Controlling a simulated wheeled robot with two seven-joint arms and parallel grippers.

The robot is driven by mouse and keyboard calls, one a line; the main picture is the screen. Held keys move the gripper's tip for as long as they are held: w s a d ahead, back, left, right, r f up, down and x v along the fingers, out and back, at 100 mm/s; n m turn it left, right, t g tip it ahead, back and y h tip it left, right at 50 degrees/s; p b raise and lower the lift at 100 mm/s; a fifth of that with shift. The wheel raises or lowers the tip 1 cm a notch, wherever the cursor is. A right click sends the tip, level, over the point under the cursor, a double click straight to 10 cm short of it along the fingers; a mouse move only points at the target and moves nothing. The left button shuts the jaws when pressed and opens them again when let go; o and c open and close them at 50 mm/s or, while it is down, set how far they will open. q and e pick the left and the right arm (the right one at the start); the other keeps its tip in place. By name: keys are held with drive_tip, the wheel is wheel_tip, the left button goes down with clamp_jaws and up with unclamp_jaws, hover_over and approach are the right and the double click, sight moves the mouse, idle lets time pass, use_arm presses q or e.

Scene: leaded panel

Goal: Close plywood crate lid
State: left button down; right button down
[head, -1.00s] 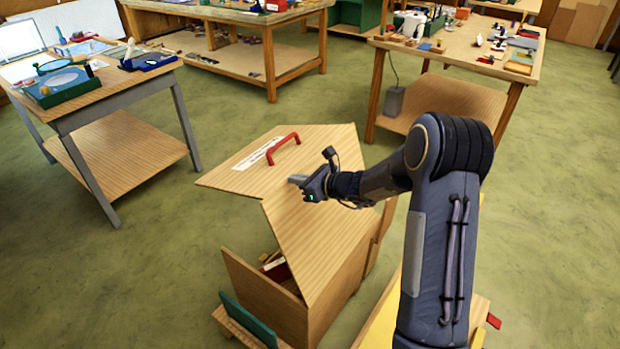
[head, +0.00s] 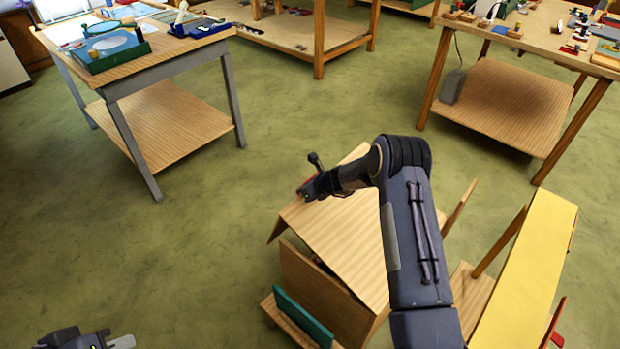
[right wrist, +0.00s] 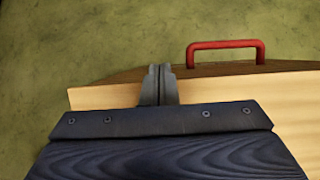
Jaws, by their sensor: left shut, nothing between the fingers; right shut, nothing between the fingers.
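The plywood crate (head: 325,295) stands on the floor in the lower middle of the head view. Its plywood lid (head: 345,235) slants above it, with a dark gap between lid and crate wall. My right gripper (head: 305,190) is at the lid's far left part, largely hidden by its own wrist. In the right wrist view its fingers (right wrist: 157,85) are shut and empty, in front of the lid's edge (right wrist: 105,95). The lid's red handle (right wrist: 225,45) stands to their right, apart from them. My left gripper (head: 122,342) is shut and empty at the bottom left, away from the crate.
A green board (head: 303,318) stands at the crate's near side. A stand with a yellow top (head: 530,260) is close on the right. Workbenches stand at the back left (head: 165,65) and back right (head: 540,45). The green floor (head: 150,240) left of the crate is clear.

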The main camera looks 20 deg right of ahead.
drive_tip(key=w+a+f+b, duration=0.2)
drive_tip(key=f+b, duration=0.8)
drive_tip(key=f, duration=0.5)
drive_tip(key=shift+w+f, duration=0.4)
drive_tip(key=shift+w, duration=0.2)
